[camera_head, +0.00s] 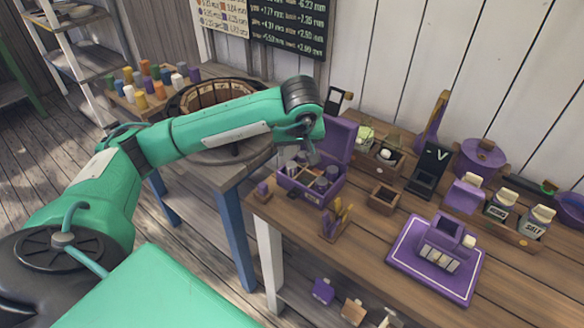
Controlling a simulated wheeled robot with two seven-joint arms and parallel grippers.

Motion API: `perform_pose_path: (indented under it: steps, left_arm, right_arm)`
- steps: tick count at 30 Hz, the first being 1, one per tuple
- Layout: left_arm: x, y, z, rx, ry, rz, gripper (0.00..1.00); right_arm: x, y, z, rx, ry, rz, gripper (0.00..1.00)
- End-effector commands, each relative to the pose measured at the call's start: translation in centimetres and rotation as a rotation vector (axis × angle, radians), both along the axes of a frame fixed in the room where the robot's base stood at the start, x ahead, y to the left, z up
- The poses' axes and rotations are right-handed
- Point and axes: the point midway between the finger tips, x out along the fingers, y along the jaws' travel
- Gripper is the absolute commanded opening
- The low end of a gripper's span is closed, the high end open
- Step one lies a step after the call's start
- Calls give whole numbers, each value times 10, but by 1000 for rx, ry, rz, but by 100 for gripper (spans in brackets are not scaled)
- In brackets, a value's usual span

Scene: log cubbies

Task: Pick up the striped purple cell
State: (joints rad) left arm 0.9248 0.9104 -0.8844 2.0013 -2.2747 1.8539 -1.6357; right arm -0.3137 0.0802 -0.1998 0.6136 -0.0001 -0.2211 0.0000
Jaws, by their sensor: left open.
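An open purple box (339,144) with a raised lid stands on the wooden table and holds several small grey, white and dark cylinders (321,184). Stripes on them are too small to make out, so I cannot tell which one is the striped purple cell. My left gripper (311,156) points down over the back left part of this box, open, and its fingertips are small and hard to see. My left arm reaches in from the left. My right gripper is not in view.
A tray of coloured cylinders (150,101), one of them purple (195,75), stands at the back left near a round wooden basket (215,93). A small wooden box (383,197), purple scale (436,258) and labelled jars (500,205) stand right of the purple box.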

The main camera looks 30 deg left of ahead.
Motion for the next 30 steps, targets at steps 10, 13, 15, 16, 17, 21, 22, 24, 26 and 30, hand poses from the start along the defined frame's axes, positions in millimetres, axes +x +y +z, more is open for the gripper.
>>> perform_pose_path:
  steps: [10,13,15,16,17,21,22,24,26,30]
  left_arm:
    - [9,9,-32,-2,1,0,54]
    - [10,11,-37,-2,2,0,54]
    - [10,15,-44,-1,4,1,54]
    - [11,16,-47,-2,3,1,54]
    - [11,18,-50,-1,4,2,54]
    - [15,23,-68,-3,3,0,54]
    - [16,23,-71,-3,2,0,54]
    - [18,25,-76,-3,1,1,54]
    - [19,26,-79,-2,0,-1,54]
    - [19,26,-80,-1,-1,-1,54]
  right_arm:
    - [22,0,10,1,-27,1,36]
    - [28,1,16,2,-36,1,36]
    - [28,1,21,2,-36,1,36]
    - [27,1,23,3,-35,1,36]
    - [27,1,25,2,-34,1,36]
    - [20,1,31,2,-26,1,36]
    - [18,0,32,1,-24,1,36]
    - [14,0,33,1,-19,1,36]
    - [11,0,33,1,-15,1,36]
    - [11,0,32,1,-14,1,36]
